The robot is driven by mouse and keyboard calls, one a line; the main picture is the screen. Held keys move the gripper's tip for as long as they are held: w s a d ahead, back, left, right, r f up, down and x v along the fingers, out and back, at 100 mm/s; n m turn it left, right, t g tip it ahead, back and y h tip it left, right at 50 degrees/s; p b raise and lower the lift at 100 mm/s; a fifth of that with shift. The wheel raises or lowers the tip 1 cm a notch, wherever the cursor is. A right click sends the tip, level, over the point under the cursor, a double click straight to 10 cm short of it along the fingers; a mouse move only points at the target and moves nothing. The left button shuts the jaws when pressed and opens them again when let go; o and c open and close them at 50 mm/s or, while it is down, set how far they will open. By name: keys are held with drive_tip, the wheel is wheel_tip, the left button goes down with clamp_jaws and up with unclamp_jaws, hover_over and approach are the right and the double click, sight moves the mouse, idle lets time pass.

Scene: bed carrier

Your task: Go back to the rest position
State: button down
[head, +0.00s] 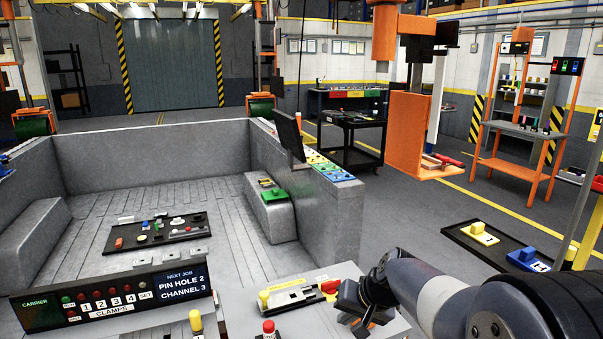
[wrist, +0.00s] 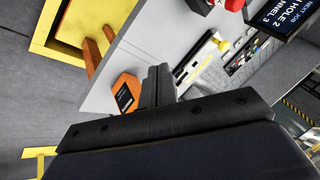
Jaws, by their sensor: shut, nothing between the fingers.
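My arm comes in from the lower right of the head view. My gripper (head: 352,303) hangs at the right end of a light grey ledge, beside a tray with yellow and red parts (head: 300,293). In the wrist view its fingers (wrist: 156,82) are together with nothing between them. An orange block with a black label (wrist: 126,94) shows just left of the fingers there. I cannot tell how far above the ledge the fingers are.
A control panel (head: 110,298) reads "PIN HOLE 2 CHANNEL 3". A yellow-knobbed peg (head: 196,322) and a red-knobbed one (head: 269,328) stand in front. The grey carrier bed (head: 150,143) lies behind. A black tray (head: 465,238) with yellow and blue parts is at right.

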drive_tip(key=shift+s+d, duration=0.2)
drive_tip(key=shift+s, duration=0.65)
